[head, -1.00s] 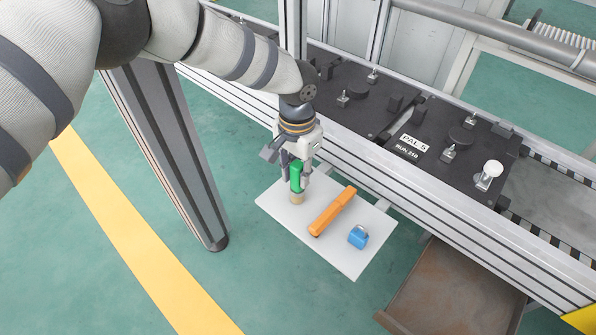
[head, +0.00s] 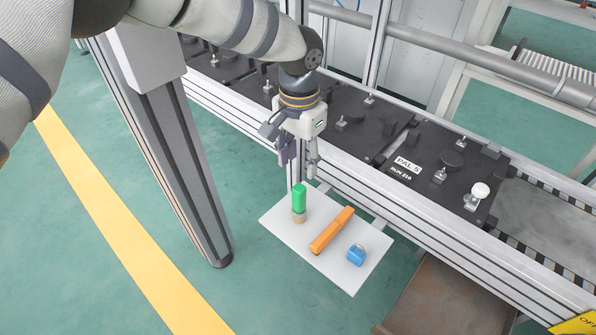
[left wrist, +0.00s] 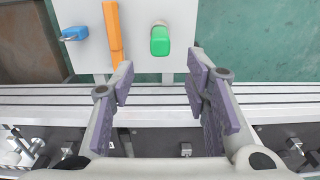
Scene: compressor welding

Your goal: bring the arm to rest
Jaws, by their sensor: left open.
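My left gripper (head: 298,168) is open and empty in the head view, just above and behind the white shelf (head: 281,230). A green-topped piece with a tan lower end (head: 299,203) stands upright on the shelf, below the gripper and apart from it. In the left wrist view both purple-padded fingers of the left gripper (left wrist: 166,88) are spread, with the green top (left wrist: 160,41) beyond them and nothing between them. My right gripper is not in view.
An orange tool (head: 331,231) and a blue padlock (head: 356,256) lie on the shelf. A conveyor carries a dark pallet (head: 425,160) behind it. A grey post (head: 185,170) stands to the left, and a rusty brown bin (head: 440,300) is below right.

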